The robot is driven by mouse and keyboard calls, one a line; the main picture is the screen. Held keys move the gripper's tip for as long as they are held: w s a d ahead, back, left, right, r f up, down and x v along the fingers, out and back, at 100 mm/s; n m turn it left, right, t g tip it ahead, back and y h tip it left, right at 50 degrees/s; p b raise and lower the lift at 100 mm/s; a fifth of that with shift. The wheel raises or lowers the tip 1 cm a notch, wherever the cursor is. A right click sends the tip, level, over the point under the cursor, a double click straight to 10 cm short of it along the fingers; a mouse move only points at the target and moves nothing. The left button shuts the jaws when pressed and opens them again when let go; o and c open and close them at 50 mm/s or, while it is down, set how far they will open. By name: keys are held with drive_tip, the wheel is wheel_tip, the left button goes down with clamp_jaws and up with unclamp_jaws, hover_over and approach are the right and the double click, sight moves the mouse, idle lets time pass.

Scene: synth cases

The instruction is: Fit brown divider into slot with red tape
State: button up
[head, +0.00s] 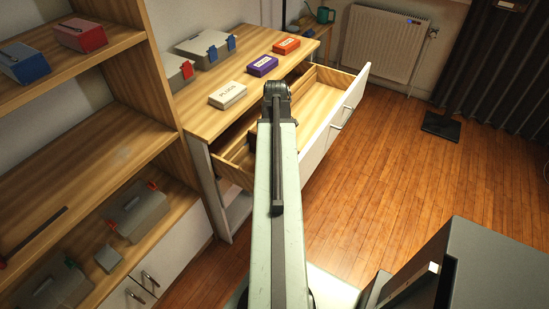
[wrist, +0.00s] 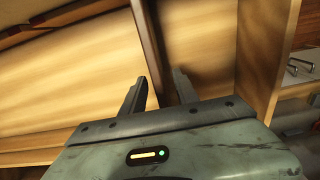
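The brown divider (wrist: 150,40) is a long dark strip in the wrist view. It runs from the top edge down between the two fingers of my gripper (wrist: 160,77), which are close on both sides of it. In the head view my own arm hides the gripper and the divider. The open wooden drawer (head: 318,107) has a white front and lies beyond the arm's end. A dark reddish strip (wrist: 35,25) shows at the upper left of the wrist view; I cannot tell if it is red tape. No slot shows clearly.
On the cabinet top beside the drawer stand a white box (head: 227,95), a purple box (head: 262,66) and an orange box (head: 286,46). Shelves with cases are at the left. A wooden wall (wrist: 262,50) rises right of my gripper.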

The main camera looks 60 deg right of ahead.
wheel_tip(320, 180, down, 3)
drive_tip(key=shift+r+b, duration=0.15)
drive_tip(key=shift+b, duration=0.55)
drive_tip(key=shift+r, duration=0.2)
clamp_jaws()
wheel_tip(320, 180, up, 28)
drive_tip(key=p, duration=2.8)
